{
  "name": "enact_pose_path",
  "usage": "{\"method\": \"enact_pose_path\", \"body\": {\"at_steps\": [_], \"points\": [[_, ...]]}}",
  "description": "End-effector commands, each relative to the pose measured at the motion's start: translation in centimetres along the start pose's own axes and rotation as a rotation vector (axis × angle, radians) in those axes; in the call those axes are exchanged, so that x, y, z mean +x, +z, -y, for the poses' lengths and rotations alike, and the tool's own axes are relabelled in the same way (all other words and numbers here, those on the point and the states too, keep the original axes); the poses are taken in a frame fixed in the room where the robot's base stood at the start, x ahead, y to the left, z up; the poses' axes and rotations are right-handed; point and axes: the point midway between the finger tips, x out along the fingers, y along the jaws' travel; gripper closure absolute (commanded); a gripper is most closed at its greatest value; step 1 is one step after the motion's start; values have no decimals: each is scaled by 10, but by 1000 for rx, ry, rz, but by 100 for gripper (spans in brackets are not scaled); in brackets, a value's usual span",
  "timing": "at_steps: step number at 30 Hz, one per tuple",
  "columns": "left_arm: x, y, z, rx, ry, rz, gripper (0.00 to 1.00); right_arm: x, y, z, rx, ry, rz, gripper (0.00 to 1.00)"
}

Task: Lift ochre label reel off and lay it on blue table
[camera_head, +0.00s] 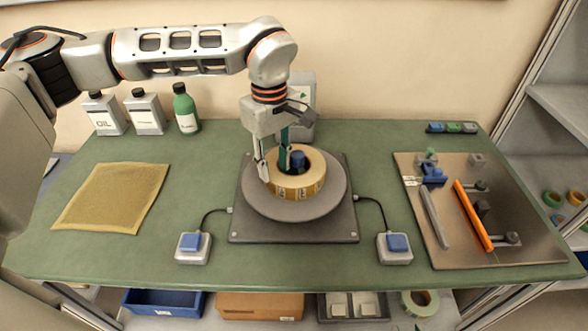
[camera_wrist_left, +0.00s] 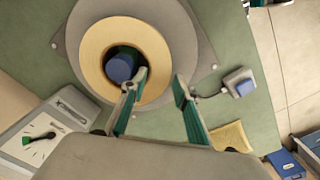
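The ochre label reel (camera_head: 298,187) lies flat on a round grey plate (camera_head: 325,205), around a blue-topped spindle (camera_head: 297,159). In the left wrist view the reel (camera_wrist_left: 93,45) is a wide ochre ring around the blue spindle top (camera_wrist_left: 119,69). My left gripper (camera_head: 275,170) points down at the reel's left side. In the left wrist view the gripper (camera_wrist_left: 160,82) is open, one finger over the reel's hole and the other outside its rim. I cannot tell whether either finger touches the reel. The table top (camera_head: 130,258) looks green, not blue. My right gripper is not in view.
A yellow cloth (camera_head: 112,197) lies left. Two blue-button boxes (camera_head: 193,247) (camera_head: 395,248) stand in front of the plate's base. A board with an orange bar (camera_head: 472,215) lies right. Bottles (camera_head: 185,110) stand at the back left. Bare table lies between cloth and base.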

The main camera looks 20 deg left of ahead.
Motion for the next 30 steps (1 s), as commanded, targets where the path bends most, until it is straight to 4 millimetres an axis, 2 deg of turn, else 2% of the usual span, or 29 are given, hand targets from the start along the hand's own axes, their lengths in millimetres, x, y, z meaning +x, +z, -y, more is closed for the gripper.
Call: {"method": "enact_pose_path", "body": {"at_steps": [3,6,13,16,17,30], "points": [[15,0,0,-1,-1,1,70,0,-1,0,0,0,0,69],[20,0,0,0,0,1,70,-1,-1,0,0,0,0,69],[21,0,0,0,1,1,70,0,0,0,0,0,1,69],[21,0,0,0,1,1,96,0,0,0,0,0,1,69],[21,0,0,0,1,1,100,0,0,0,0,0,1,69],[14,0,-1,0,5,-1,100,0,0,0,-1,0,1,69]]}}
